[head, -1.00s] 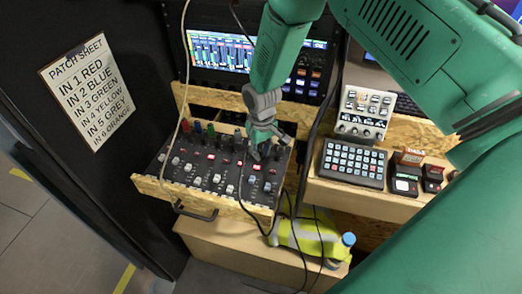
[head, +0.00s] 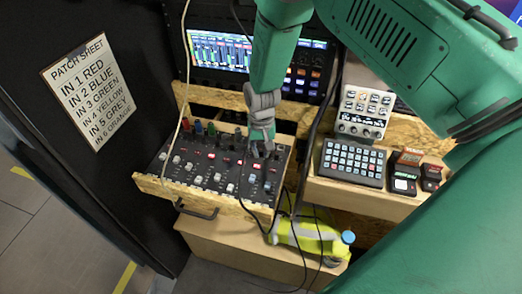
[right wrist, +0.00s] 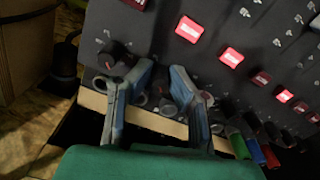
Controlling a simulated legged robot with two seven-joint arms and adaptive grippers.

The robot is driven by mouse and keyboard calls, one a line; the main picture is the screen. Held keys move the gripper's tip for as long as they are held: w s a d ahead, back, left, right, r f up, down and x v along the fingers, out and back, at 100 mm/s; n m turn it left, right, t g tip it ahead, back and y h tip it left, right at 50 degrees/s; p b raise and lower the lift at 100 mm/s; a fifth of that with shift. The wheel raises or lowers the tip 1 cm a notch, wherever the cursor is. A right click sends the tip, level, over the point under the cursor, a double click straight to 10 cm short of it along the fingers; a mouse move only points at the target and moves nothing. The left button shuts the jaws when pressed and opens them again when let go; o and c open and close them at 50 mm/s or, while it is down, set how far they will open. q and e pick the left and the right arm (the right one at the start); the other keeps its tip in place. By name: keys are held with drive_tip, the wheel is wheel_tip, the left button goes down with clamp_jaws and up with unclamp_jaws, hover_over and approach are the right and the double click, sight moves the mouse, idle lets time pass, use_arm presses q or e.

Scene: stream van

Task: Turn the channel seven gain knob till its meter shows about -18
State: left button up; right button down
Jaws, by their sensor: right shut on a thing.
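The mixer panel (head: 205,165) carries rows of knobs, lit red buttons and faders. My right gripper (head: 260,150) reaches down onto its back right part and hides the controls beneath. In the right wrist view my two fingers (right wrist: 162,72) stand close over the panel, shut on a gain knob; the dark spot between the tips is hard to make out, and I cannot read its channel number. My left gripper is out of view.
Coloured plugs (right wrist: 250,142) line the panel's back edge. A patch sheet (head: 88,90) hangs on the dark wall. A button pad (head: 352,162) and small boxes sit on the right shelf. Black cables hang beside the panel. A yellow bundle (head: 310,237) lies below.

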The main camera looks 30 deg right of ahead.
sight(261, 149)
drive_tip(key=shift+w, duration=0.15)
drive_tip(key=c, duration=1.5)
unclamp_jaws()
drive_tip(key=shift+r, duration=0.2)
wheel_tip(261, 149, up, 12)
drive_tip(key=shift+f, duration=0.25)
